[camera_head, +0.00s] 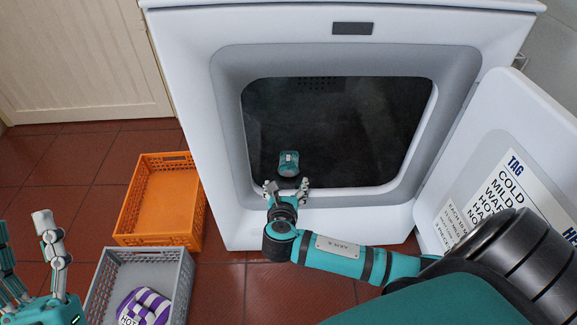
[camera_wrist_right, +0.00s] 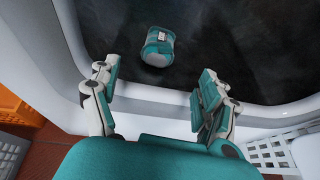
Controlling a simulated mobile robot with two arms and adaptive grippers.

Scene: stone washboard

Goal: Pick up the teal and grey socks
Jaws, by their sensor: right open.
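The teal and grey socks (camera_head: 289,164) lie as one rolled bundle with a small pale label on the dark floor of the washing machine drum, near the opening. They also show in the right wrist view (camera_wrist_right: 158,46), beyond the fingers and apart from them. My right gripper (camera_head: 287,187) is open and empty at the lower rim of the opening, just in front of the socks. In the right wrist view its fingers (camera_wrist_right: 158,88) are spread wide. My left gripper (camera_head: 38,225) is at the lower left of the head view, fingers apart, with nothing seen between them.
The white machine (camera_head: 190,70) has its door (camera_head: 480,170) open to the right. An orange crate (camera_head: 157,240) stands empty on the red tile floor at the left. A grey crate (camera_head: 112,262) in front of it holds a purple and white striped bundle (camera_head: 145,306).

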